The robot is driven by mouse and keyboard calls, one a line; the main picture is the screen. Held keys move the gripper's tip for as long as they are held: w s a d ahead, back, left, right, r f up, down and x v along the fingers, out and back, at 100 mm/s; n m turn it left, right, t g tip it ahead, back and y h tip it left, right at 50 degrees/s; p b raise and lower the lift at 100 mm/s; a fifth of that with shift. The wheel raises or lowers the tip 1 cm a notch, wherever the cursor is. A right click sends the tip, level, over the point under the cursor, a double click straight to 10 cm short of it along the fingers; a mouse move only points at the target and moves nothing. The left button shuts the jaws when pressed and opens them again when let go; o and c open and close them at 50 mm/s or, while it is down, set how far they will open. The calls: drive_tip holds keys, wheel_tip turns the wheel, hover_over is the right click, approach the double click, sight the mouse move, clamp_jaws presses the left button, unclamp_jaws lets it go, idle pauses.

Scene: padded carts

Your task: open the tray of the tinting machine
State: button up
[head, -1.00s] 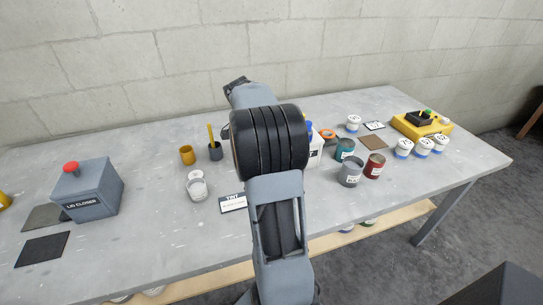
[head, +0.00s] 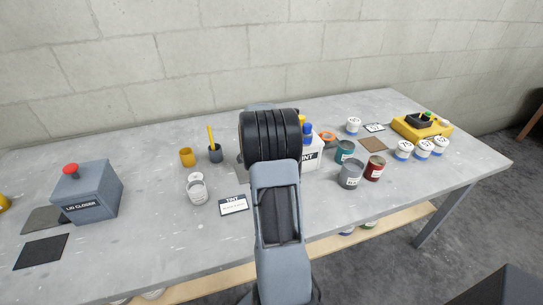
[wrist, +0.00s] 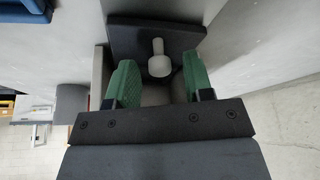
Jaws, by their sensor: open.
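The tinting machine (head: 312,154) is a white box marked TINT with blue and yellow tops. In the head view it stands mid-table, its left part hidden behind my arm. In the wrist view a dark grey panel (wrist: 184,39) with a pale grey knob (wrist: 158,65) lies ahead; it looks like the tray front. My gripper (wrist: 159,76) is open, with green fingers on either side of the knob in the picture. Gaps show on both sides, and I cannot tell how deep the knob sits between them. The head view hides my gripper behind my arm.
A TINT card (head: 233,204) and a white cup (head: 197,192) lie left of my arm. Teal (head: 344,151), grey (head: 350,174) and red (head: 375,168) cans stand to the right. The lid closer (head: 92,190) is far left.

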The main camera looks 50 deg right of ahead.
clamp_jaws()
idle(0.4)
